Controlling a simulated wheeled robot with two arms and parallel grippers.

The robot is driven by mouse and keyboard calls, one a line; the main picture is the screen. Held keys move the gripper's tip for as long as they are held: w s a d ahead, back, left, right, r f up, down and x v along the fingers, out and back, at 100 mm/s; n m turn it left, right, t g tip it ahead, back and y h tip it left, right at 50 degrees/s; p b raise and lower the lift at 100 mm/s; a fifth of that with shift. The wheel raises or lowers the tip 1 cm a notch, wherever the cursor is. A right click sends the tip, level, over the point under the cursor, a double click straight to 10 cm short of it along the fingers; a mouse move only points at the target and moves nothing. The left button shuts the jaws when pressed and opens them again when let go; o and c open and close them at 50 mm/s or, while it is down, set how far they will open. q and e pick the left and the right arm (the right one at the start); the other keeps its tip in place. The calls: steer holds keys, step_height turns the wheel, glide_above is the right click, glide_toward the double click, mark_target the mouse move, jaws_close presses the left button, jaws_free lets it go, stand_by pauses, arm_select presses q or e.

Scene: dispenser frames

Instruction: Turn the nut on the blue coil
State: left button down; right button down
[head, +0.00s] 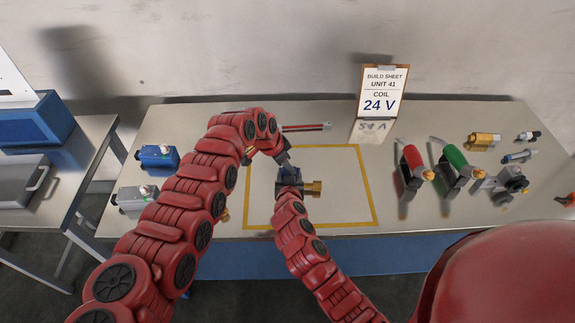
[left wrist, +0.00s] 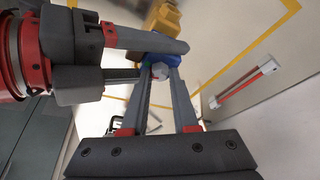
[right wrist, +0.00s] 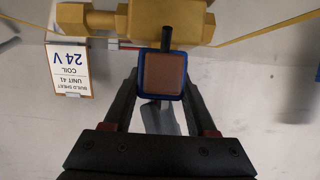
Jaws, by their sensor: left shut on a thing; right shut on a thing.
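The blue coil (head: 287,173) sits on a brass valve body (head: 313,188) inside the yellow-taped square. In the right wrist view my right gripper (right wrist: 160,88) is shut on the sides of the blue coil (right wrist: 141,76), whose brown end face shows. The brass body (right wrist: 135,22) lies just beyond it. In the left wrist view my left gripper (left wrist: 160,73) is shut on the pale nut (left wrist: 160,71) at the end of the blue coil (left wrist: 153,57). In the head view the nut is hidden by my grippers (head: 287,162).
Another blue coil (head: 158,157) and a grey one (head: 130,199) stand at the left. A red-and-grey tool (head: 306,127) lies behind the square. A build sheet (head: 380,92) reads 24 V. Red-handled (head: 412,160) and green-handled (head: 456,158) parts stand right. The square's right side is clear.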

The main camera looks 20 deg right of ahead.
arm_select(q)
steer(key=shift+a+f+m+g, duration=0.15)
steer(key=shift+m+g, duration=0.15)
steer(key=shift+m, duration=0.5)
steer(key=c, duration=1)
jaws_free()
steer(key=shift+o, duration=0.2)
steer(key=shift+w, duration=0.1)
steer(key=shift+v, duration=0.85)
steer(key=v, duration=1)
steer(key=shift+a, duration=0.1)
